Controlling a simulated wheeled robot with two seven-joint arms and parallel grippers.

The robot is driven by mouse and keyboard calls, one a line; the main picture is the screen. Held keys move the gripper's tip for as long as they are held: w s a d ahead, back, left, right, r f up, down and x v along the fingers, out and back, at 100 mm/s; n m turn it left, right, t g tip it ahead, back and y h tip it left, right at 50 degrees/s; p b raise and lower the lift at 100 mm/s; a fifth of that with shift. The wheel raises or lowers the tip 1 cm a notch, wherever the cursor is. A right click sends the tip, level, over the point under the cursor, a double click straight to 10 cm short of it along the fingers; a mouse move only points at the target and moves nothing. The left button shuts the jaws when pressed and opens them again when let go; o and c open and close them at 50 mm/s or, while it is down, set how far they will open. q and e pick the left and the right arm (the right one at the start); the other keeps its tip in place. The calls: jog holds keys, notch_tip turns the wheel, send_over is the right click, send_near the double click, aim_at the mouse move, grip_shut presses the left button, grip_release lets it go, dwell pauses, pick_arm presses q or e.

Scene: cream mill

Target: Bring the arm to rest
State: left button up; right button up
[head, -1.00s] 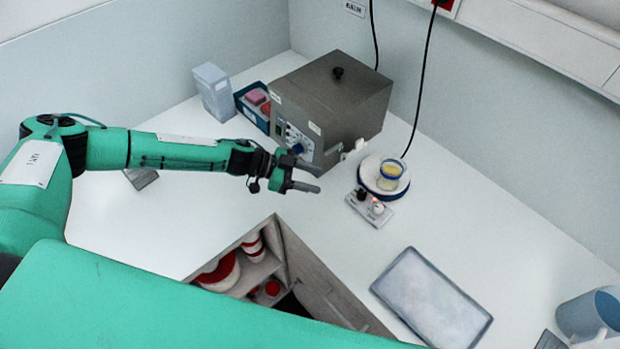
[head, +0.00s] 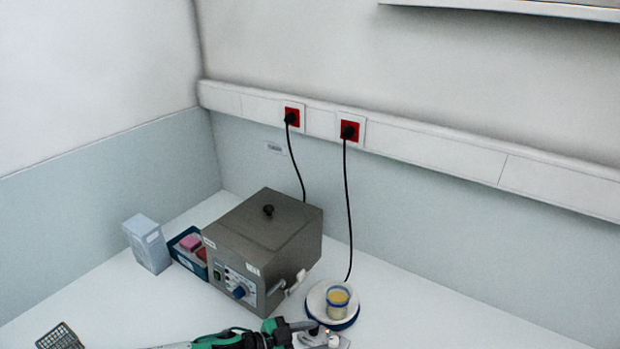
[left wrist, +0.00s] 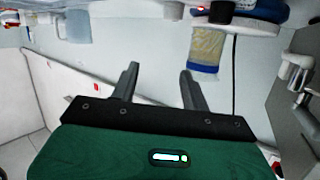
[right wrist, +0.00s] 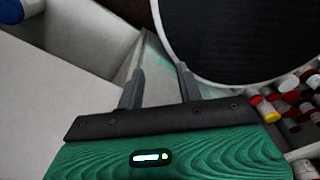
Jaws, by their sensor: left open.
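My left gripper (head: 301,330) shows at the bottom edge of the head view, in front of the grey metal box and left of the hotplate. Most of its arm is below the picture. In the left wrist view its two fingers (left wrist: 158,80) stand apart with nothing between them. That view looks upside down, with a jar of yellow content (left wrist: 207,46) beyond the right finger and apart from it. My right gripper shows only in the right wrist view (right wrist: 158,80). Its fingers are apart and empty, near a dark round surface with a pale rim (right wrist: 230,35).
The grey metal box (head: 262,235) stands on the white bench. The jar (head: 338,301) sits on a round hotplate (head: 318,300). A pale carton (head: 147,245) and a blue bin (head: 183,262) stand left. Several red-capped bottles (right wrist: 290,106) lie near my right gripper.

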pick_arm(q)
jog(key=s+d+r+n+t+y, duration=0.2)
jog(key=s+d+r+n+t, duration=0.1)
jog(key=d, duration=0.1)
jog(key=s+a+f+n+g+y, duration=0.2)
jog(key=s+a+n+y, duration=0.35)
jog(key=s+a, duration=0.65)
jog(key=s+a+f+n+g+y, duration=0.35)
jog(key=s+a+y, duration=0.4)
jog(key=a, duration=0.75)
jog(key=s+f+h+b, duration=0.1)
jog(key=s+f+b, duration=0.2)
jog(key=f, duration=3)
jog(key=s+a+f+g+b, duration=0.2)
jog(key=s+a+f, duration=0.1)
jog(key=s+f, duration=1.6)
notch_tip(320, 180, down, 3)
jog(key=shift+a+f, duration=0.1)
jog(key=shift+a, duration=0.05)
